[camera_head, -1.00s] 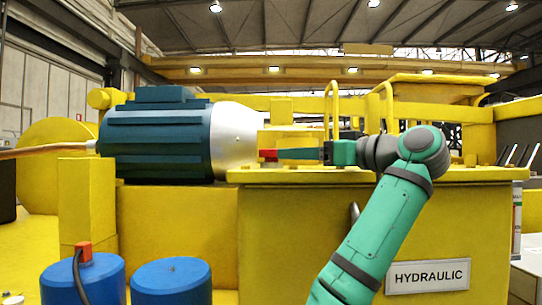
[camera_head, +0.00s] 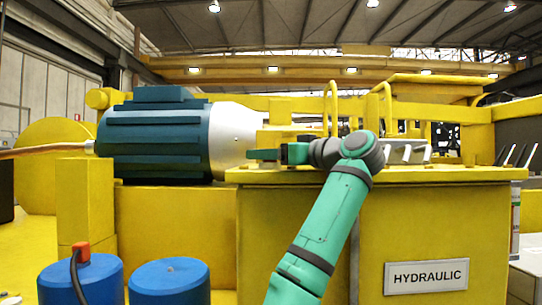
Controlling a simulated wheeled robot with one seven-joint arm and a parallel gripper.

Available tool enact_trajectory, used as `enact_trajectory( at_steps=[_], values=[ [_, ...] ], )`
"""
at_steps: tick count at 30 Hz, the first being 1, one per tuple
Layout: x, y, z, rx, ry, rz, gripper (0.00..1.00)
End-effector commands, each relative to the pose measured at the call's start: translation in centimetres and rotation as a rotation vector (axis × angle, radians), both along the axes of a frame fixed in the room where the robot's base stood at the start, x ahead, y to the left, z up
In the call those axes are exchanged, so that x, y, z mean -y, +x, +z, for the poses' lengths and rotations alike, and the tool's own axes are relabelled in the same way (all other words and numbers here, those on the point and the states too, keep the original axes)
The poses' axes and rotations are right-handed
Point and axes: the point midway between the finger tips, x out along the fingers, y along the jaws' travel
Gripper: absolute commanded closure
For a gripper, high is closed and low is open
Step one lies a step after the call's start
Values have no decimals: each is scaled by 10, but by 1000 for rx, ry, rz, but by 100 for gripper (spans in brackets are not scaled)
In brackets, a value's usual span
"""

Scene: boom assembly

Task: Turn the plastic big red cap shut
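My gripper (camera_head: 264,155) is at the end of my green arm, above the yellow hydraulic tank's top and beside the silver end of the motor. I see it side-on and small, so I cannot tell whether it is open or shut, or holding anything. I can make out no big red cap at the gripper; if one is there, it is hidden. The only clear red thing is a small red-orange piece (camera_head: 81,251) on top of the left blue drum, with a black hose, far from my gripper.
A blue motor with a silver end (camera_head: 232,140) stands left of my gripper. The yellow tank (camera_head: 300,230) has a HYDRAULIC plate (camera_head: 426,276). Yellow hoop rails (camera_head: 333,100) rise behind my wrist. Two blue drums (camera_head: 170,283) are at lower left.

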Motion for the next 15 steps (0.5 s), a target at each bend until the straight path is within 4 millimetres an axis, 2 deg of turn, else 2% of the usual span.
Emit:
enact_trajectory(
  at_steps=[2,3,7,8,15],
  values=[
    [0,0,0,0,0,0,33],
    [0,0,0,0,0,0,38],
    [2,0,0,0,0,-2,69],
    [2,0,0,0,0,-1,73],
    [2,0,-1,-1,-2,-8,73]
  ],
)
